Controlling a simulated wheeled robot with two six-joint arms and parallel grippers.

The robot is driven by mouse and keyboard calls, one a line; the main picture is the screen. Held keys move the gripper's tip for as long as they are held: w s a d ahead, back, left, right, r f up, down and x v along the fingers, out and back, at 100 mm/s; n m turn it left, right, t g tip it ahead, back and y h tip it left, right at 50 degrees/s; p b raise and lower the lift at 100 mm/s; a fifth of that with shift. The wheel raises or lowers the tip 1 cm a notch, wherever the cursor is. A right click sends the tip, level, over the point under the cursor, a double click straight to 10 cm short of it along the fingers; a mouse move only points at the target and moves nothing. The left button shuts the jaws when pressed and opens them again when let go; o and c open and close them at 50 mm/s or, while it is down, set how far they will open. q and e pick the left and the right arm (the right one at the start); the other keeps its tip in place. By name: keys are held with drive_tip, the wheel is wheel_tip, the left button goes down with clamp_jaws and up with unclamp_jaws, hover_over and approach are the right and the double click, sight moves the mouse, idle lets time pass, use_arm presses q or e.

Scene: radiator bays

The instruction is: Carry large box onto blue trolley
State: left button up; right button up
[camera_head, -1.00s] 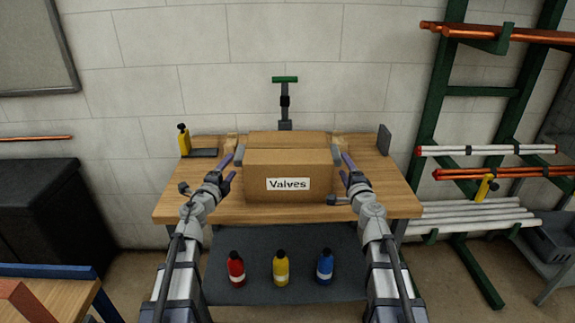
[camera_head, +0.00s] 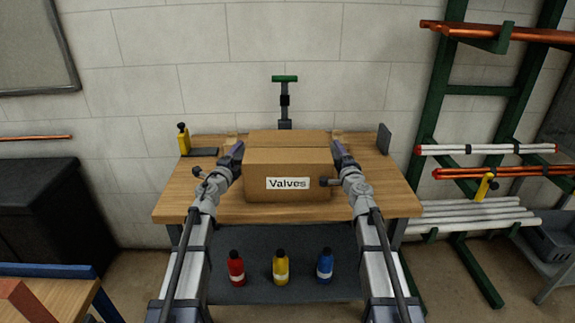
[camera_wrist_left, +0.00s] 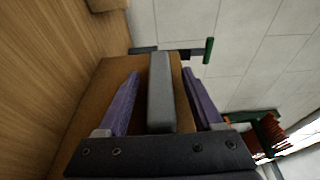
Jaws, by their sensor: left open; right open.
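The large cardboard box (camera_head: 288,160), labelled "Valves", sits upright on the wooden workbench (camera_head: 390,195). My left gripper (camera_head: 236,153) is at the box's left side. In the left wrist view its purple fingers are open, one on each side of a grey handle (camera_wrist_left: 160,95) on the box's brown side (camera_wrist_left: 103,88). My right gripper (camera_head: 342,152) is open at the box's right side; its handle there is hidden. No trolley is clearly in view; a blue edge (camera_head: 48,271) shows at lower left, and I cannot tell whether it belongs to one.
A yellow bottle (camera_head: 183,138) and a green-topped stand (camera_head: 285,100) are at the bench's back. Red (camera_head: 236,268), yellow (camera_head: 280,267) and blue bottles (camera_head: 325,266) stand on the lower shelf. A black cabinet (camera_head: 40,215) is left; a green pipe rack (camera_head: 440,110) is right.

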use_arm(q)
clamp_jaws()
use_arm(e)
clamp_jaws()
idle(1.1)
